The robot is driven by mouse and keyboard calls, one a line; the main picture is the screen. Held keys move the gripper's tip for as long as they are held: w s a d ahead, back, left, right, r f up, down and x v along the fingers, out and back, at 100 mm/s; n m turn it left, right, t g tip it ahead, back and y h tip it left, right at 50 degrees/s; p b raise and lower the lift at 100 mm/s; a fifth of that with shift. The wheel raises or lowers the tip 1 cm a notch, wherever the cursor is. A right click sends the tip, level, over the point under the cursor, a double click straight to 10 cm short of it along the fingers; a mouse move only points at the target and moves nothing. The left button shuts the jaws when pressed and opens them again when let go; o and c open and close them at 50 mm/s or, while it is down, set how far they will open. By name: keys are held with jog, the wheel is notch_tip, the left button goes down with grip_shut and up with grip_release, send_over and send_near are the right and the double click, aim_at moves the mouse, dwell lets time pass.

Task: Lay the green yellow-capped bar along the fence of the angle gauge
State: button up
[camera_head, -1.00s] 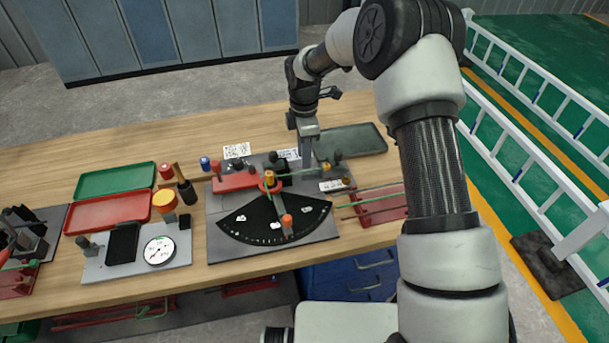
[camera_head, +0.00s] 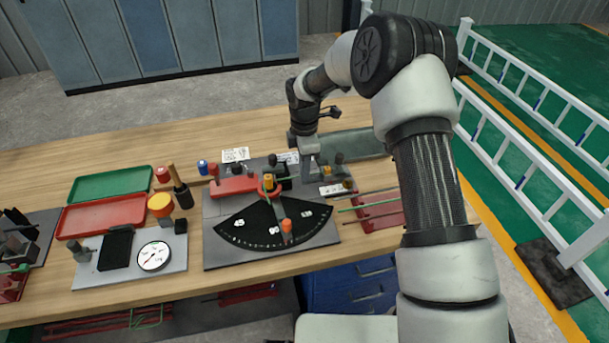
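The angle gauge (camera_head: 239,253) is a grey plate with a black fan-shaped scale on the wooden bench. My gripper (camera_head: 312,178) points down over the back right of the gauge. It appears shut on the green bar (camera_head: 289,178), which runs left to right low over the plate. The bar's yellow cap (camera_head: 326,170) shows just right of the fingers. The fingertips are small and partly hidden, and I cannot tell whether the bar touches the fence.
Left of the gauge stand a dial plate (camera_head: 173,267), a red tray (camera_head: 104,217), a green tray (camera_head: 111,183) and a dark bottle-like tool (camera_head: 181,193). A red rack with bars (camera_head: 379,211) lies to the right. Dark knobs stand close around my gripper.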

jog(key=shift+w+a+r, duration=0.1)
jog(key=shift+w+a, duration=0.05)
jog(key=shift+a, duration=0.15)
grip_shut()
jog(key=shift+r, duration=0.1)
notch_tip(320, 180, up, 7)
jog(key=p, duration=0.4)
jog(key=shift+r, duration=0.15)
dwell(0.4)
jog(key=shift+a, duration=0.1)
